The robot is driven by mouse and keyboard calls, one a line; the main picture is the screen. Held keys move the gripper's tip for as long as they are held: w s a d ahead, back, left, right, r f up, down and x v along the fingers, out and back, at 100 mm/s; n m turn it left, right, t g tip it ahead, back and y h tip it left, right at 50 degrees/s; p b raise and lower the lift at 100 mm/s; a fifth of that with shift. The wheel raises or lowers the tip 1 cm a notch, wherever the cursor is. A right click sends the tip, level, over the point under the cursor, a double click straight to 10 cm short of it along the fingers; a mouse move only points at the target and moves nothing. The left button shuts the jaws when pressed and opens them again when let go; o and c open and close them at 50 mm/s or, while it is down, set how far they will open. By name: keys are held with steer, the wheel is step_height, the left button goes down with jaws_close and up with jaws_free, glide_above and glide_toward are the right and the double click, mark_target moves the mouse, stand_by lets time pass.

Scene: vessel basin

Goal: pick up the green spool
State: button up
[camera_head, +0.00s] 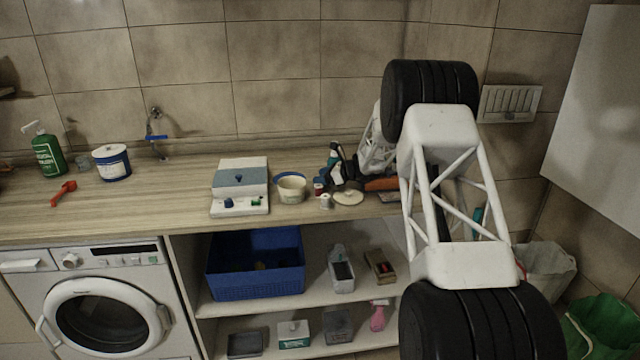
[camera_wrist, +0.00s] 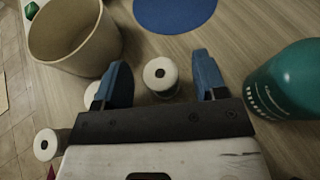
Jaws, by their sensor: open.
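In the wrist view, a small spool (camera_wrist: 161,76) with a white top and a dark hole stands upright between my fingers. Its side is mostly hidden and looks dull greenish, so I cannot be sure of its colour. My gripper (camera_wrist: 160,66) is open, with one blue fingertip on each side of this spool; contact is not visible. A second white-topped spool (camera_wrist: 91,95) is partly hidden behind the left finger. A third spool (camera_wrist: 46,143) is at the lower left. In the head view, small spools (camera_head: 326,202) stand near the counter's front edge; my gripper is hard to make out there.
A cream bowl (camera_wrist: 70,40) is left of my gripper and a teal bottle (camera_wrist: 290,80) is close on the right. A blue disc (camera_wrist: 175,12) lies beyond. A white-and-blue box (camera_head: 240,185) stands left of the bowl. The left counter (camera_head: 150,205) has free room.

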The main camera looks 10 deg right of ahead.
stand_by(0.3)
steer(key=c, duration=1)
steer(key=shift+r, duration=0.2)
steer(key=shift+r, duration=0.55)
steer(key=d, duration=0.1)
steer(key=s+d, duration=0.1)
steer(key=d, duration=0.1)
steer(key=shift+s+d+f, duration=0.1)
steer(key=shift+s+d, duration=0.1)
steer(key=shift+s, duration=0.15)
step_height(320, 180, up, 14)
steer(key=shift+s+d+f, duration=0.1)
steer(key=shift+f, duration=0.05)
